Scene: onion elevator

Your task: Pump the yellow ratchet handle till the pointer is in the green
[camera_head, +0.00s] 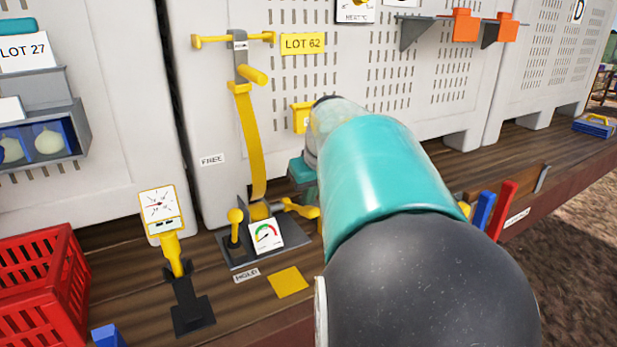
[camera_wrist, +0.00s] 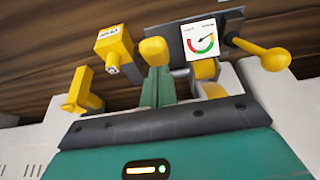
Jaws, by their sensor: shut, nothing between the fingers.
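The ratchet stands on a dark base plate (camera_head: 238,254) at the foot of a yellow strap (camera_head: 250,140). Its white gauge (camera_head: 266,235) has a coloured arc and a dark pointer. The gauge also shows in the wrist view (camera_wrist: 200,40), but the pointer's exact zone is too small to tell. The yellow ratchet handle (camera_head: 300,208) sticks out to the right of the gauge; its end shows in the wrist view (camera_wrist: 153,50). My gripper (camera_wrist: 159,72) is shut and empty, with its green fingers close to the handle end. I cannot tell whether they touch.
A ball-topped yellow lever (camera_head: 235,226) stands left of the gauge; it also shows in the wrist view (camera_wrist: 270,54). A yellow dial post (camera_head: 170,250) and red crate (camera_head: 40,285) stand left. Blue and red levers (camera_head: 495,210) stand right. A grey panelled wall rises behind.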

